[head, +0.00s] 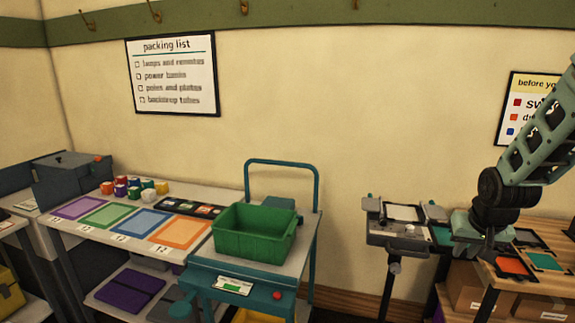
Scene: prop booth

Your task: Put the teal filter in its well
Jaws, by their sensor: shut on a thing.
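My gripper (458,240) is at the right, over the gap between a grey stand and a wooden table, at the end of my arm. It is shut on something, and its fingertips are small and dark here. A teal patch (442,236) shows just left of the fingers and appears to be the teal filter in their grip. Another dark-framed teal piece (546,261) lies on the wooden table, beside an orange one (512,266). I cannot tell which recess is the teal filter's well.
The grey stand (398,238) with a pale panel is left of my gripper. The wooden table (540,284) has boxes beneath. A green bin (254,232) sits on a teal-framed cart further left.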

